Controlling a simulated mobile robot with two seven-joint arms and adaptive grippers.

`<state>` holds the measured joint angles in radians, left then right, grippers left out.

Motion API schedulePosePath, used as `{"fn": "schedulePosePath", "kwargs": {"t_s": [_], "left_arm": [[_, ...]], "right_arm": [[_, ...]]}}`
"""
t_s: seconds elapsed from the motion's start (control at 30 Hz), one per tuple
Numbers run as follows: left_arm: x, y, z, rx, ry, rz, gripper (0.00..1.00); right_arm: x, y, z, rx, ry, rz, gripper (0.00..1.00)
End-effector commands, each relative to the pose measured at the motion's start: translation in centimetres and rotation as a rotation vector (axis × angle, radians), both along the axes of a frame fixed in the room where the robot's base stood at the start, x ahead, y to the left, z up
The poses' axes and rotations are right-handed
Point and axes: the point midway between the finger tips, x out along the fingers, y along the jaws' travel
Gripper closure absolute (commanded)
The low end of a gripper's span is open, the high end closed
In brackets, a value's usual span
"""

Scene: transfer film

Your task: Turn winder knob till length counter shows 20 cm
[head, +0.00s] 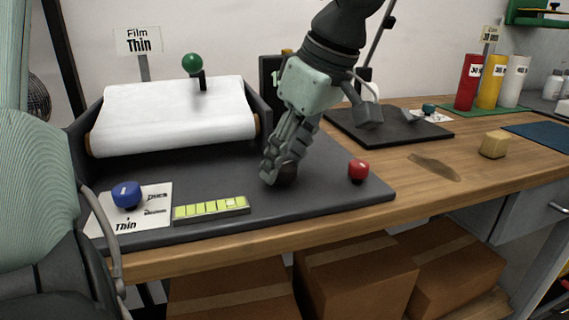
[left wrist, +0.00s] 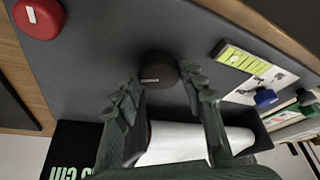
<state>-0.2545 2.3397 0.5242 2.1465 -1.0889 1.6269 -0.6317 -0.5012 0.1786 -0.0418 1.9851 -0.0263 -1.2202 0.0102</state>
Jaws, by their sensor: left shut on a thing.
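The dark winder knob (head: 288,173) stands on the front of the grey film machine, partly hidden by my left gripper (head: 276,174). In the left wrist view the round black knob (left wrist: 158,70) with a pale mark lies between the two fingers of my left gripper (left wrist: 160,86), which is shut on it. A black panel (head: 270,72) stands behind the gripper. In the left wrist view this panel (left wrist: 75,140) shows green "cm" lettering, cut off by the edge, so I cannot read the number. My right gripper is not in view.
A red knob (head: 358,170) is right of the gripper. A green segmented bar (head: 211,209) and a blue knob (head: 126,194) are left. The white film roll (head: 170,115) lies behind. Coloured cylinders (head: 495,80) and a tan block (head: 494,144) stand farther right.

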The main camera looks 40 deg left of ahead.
Motion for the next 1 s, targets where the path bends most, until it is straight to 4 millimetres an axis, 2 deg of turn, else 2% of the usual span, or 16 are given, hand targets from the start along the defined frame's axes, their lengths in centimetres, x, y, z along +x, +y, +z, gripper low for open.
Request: {"fn": "schedulePosePath", "kwargs": {"t_s": [0.1, 0.33, 0.37, 0.53, 0.83, 1.0], "left_arm": [[0.1, 0.0, 0.0, 0.001, -0.001, 0.060, 0.89], [0.0, 0.0, 0.0, -0.001, -0.001, 0.062, 0.89], [0.0, 0.0, 0.0, -0.001, -0.001, 0.062, 0.59], [0.0, 0.0, 0.0, -0.001, -0.002, 0.061, 0.39], [0.1, -0.1, 0.1, 0.000, -0.001, 0.061, 0.39], [0.2, -0.7, 1.9, 0.003, -0.004, 0.061, 0.39]], "right_arm": [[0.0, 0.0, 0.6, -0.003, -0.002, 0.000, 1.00], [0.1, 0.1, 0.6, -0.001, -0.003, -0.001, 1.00], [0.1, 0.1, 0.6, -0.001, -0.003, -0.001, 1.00], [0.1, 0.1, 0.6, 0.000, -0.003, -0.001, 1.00], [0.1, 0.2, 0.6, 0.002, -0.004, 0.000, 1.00], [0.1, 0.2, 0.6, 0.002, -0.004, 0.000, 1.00]]}}
